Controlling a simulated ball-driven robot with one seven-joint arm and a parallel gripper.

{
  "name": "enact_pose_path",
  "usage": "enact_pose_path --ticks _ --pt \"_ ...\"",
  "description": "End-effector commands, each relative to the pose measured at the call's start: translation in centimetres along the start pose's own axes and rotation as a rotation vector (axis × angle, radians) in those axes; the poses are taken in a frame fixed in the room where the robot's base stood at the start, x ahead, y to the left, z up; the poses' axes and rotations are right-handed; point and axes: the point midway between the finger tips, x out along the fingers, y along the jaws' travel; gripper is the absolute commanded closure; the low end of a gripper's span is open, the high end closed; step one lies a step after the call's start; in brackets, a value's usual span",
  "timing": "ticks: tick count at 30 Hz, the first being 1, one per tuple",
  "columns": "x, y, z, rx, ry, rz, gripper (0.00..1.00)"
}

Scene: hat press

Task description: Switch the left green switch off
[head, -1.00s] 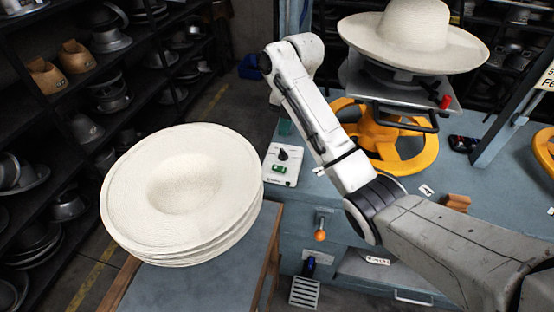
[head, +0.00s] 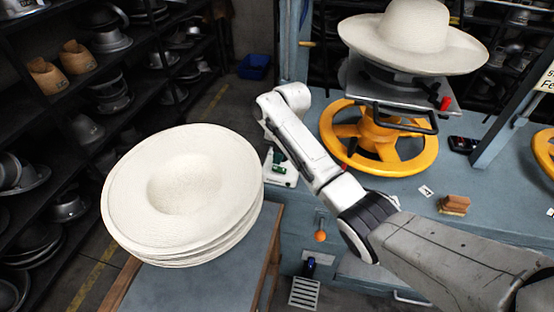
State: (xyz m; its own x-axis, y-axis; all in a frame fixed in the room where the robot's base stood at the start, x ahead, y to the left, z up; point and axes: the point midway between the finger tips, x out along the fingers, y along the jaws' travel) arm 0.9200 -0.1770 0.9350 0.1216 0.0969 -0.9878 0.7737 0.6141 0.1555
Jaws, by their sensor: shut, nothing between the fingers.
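A small white control box (head: 276,179) sits on the left end of the blue-grey bench, just right of the hat stack. A green switch (head: 279,169) shows on its face; its on or off position is too small to tell. My gripper (head: 271,147) hangs from the white wrist at the box's upper edge, partly hidden by my arm. It is shut and empty. It looks close to the switch, but I cannot tell whether it touches. The box's black knob and right side are covered by my gripper and arm.
A stack of pale hats (head: 185,190) stands on a small table at left. A yellow handwheel (head: 425,155) sits under a press holding a hat (head: 415,38). A wooden-handled brush (head: 454,204) lies on the bench (head: 490,225). An orange knob (head: 320,236) is on the bench front.

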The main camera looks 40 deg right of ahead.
Motion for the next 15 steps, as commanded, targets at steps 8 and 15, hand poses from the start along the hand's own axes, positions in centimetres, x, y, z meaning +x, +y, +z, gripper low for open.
enact_pose_path --ticks 8,15 --pt "2.3 0.0 0.0 -0.001 0.0 -0.001 1.0" --pt "2.5 0.0 0.0 0.0 -0.001 0.0 1.0"
